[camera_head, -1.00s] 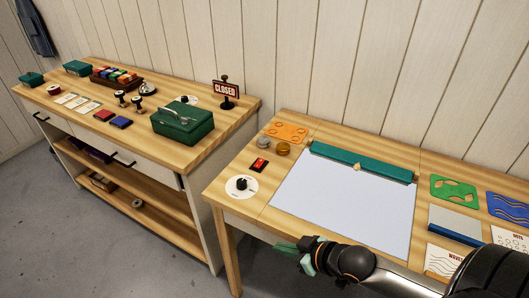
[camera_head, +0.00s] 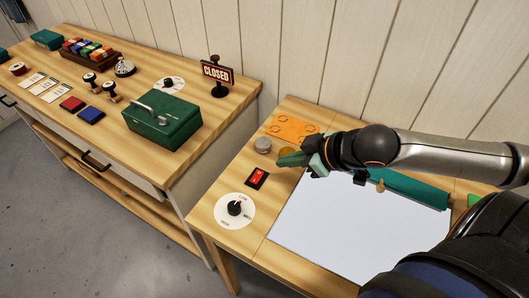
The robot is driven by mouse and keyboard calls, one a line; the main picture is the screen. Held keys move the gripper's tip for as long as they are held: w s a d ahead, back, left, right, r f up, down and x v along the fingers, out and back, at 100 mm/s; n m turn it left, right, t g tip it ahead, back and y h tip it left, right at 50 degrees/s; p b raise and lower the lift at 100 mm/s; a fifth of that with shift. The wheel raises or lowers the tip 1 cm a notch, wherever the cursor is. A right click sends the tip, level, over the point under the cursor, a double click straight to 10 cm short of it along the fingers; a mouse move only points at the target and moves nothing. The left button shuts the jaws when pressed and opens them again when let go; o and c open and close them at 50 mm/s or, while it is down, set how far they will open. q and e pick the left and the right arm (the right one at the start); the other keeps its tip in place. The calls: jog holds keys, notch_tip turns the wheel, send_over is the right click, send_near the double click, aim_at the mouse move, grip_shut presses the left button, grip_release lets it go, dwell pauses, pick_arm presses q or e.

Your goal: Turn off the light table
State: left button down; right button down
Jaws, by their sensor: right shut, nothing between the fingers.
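The light table's pale panel (camera_head: 335,230) is set in the wooden table at the right. A red rocker switch (camera_head: 257,178) in a black frame lies left of the panel. A black knob on a white dial (camera_head: 235,209) sits nearer the front left corner. My right gripper (camera_head: 284,160) is shut and empty, above the table's far left part, up and right of the red switch and apart from it. It partly hides a yellow-brown round piece (camera_head: 287,152). My left gripper is not in view.
A grey round piece (camera_head: 263,145) and an orange stencil (camera_head: 292,128) lie near my gripper. A teal bar (camera_head: 420,191) runs along the panel's back edge. The left counter holds a green box (camera_head: 163,122) and a CLOSED sign (camera_head: 217,72).

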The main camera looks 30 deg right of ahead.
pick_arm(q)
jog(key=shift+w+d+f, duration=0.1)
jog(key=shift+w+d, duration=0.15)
pick_arm(e)
jog(key=shift+w+d+r, duration=0.15)
jog(key=shift+w+r, duration=0.1)
jog(key=shift+r, duration=0.05)
send_over(257, 177)
jog(key=s+d, duration=0.1)
notch_tip(257, 177, down, 7)
jog(key=shift+r+b, duration=0.1)
jog(key=shift+b, duration=0.3)
notch_tip(257, 177, down, 3)
jog(key=shift+w+d+r, duration=0.1)
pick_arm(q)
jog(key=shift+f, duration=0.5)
pick_arm(e)
jog(key=shift+d+f, duration=0.1)
jog(key=shift+f, duration=0.65)
